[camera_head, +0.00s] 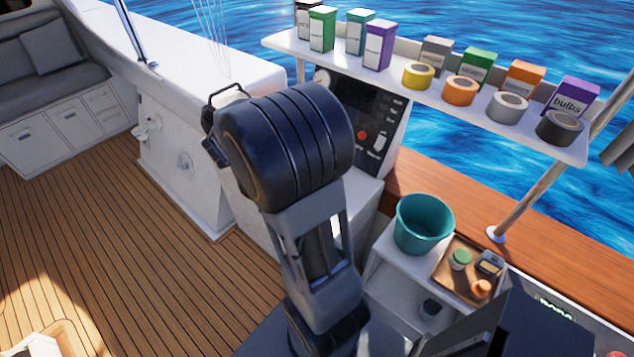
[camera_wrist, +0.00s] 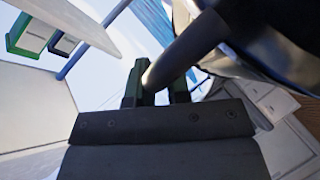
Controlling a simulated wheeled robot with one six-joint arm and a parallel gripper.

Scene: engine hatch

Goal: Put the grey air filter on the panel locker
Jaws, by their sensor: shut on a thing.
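In the wrist view my gripper (camera_wrist: 160,92) is closed around a dark, smooth, rounded bar (camera_wrist: 188,48). The bar runs up and right toward a larger dark body, and I cannot tell whether it belongs to the grey air filter. In the head view my arm hides much of the middle, and I cannot make out the fingertips. A grey box with a pale label (camera_head: 436,52) stands on the shelf; its print is too small to read. A white locker-like unit with a dark switch panel (camera_head: 378,112) stands behind my arm, its lower part partly covered.
The white shelf (camera_head: 400,92) holds several coloured boxes and tape rolls. Below it, a teal bucket (camera_head: 424,224) and a brown tray (camera_head: 449,281) with small items sit on a white stand. Open wooden deck (camera_head: 110,225) lies to the left.

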